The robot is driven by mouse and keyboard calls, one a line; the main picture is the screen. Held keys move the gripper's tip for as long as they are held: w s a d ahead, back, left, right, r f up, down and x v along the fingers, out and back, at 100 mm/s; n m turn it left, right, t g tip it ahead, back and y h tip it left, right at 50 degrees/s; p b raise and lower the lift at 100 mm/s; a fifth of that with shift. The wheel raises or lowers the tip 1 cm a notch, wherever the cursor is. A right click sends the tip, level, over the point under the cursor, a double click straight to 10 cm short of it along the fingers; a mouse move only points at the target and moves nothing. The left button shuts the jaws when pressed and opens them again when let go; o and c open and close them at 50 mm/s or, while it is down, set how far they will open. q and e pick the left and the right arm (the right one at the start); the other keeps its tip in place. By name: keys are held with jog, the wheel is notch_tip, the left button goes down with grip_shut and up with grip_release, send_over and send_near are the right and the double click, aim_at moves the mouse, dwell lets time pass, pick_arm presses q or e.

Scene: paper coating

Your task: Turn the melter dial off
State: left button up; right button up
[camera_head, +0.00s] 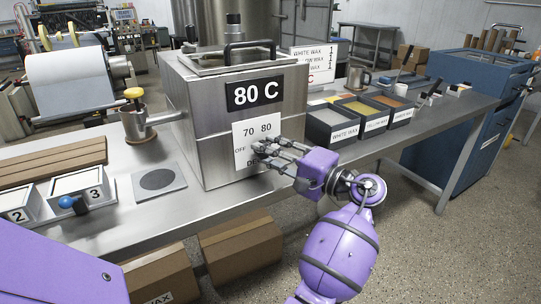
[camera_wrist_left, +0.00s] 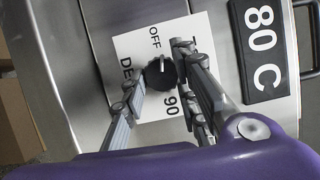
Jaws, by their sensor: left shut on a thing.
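The melter (camera_head: 210,140) is a metal box on the bench with an "80 C" display (camera_head: 255,92). Its white dial plate (camera_head: 245,133) shows OFF at the left, 70 and 80 at the top. The black melter dial (camera_wrist_left: 161,74) shows in the left wrist view, its white mark pointing toward the OFF label (camera_wrist_left: 155,37). My left gripper (camera_head: 270,150) is at the front of the melter. In the wrist view its fingers (camera_wrist_left: 158,82) are on both sides of the dial, shut on it. In the head view the fingers hide the dial. My right gripper is not in view.
Wax bins (camera_head: 340,123) stand on the bench right of the melter. Cardboard boxes (camera_head: 240,248) lie below the bench front.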

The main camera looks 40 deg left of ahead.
pick_arm(q)
jog(key=shift+s+f+n+h, duration=0.1)
jog(key=shift+f+n+h, duration=0.35)
jog(key=shift+n, duration=0.65)
jog(key=o, duration=1)
jog(key=shift+r, duration=0.1)
jog(key=shift+r, duration=0.15)
jog(key=d, duration=0.8)
jog(key=d+r, duration=0.1)
jog(key=d, duration=0.3)
jog(key=shift+a, duration=0.1)
